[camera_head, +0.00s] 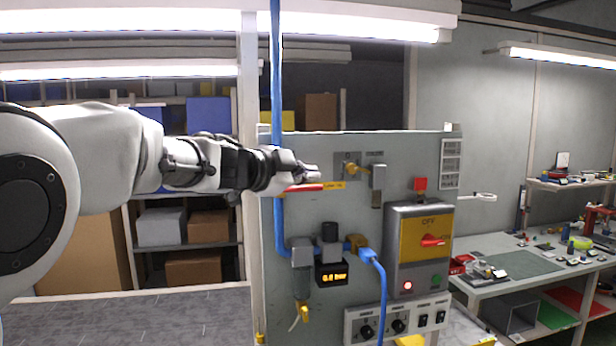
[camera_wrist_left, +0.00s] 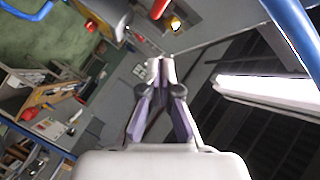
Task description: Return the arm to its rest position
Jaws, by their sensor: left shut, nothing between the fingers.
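My left arm reaches in from the left in the head view. Its gripper (camera_head: 308,174) is in front of the upper left part of the grey control panel (camera_head: 310,219), close to a red lever (camera_head: 303,188) with a yellow tag. I cannot tell whether it touches the lever. In the left wrist view the fingers of my left gripper (camera_wrist_left: 161,70) are together, with nothing between them. My right gripper is in neither view.
A blue pipe (camera_head: 277,80) runs down the panel's left side. A red switch (camera_head: 433,240) on a yellow plate and a display reading 0.0 bar (camera_head: 332,277) are on the panel. A workbench (camera_head: 515,265) stands at the right, shelves (camera_head: 215,245) behind.

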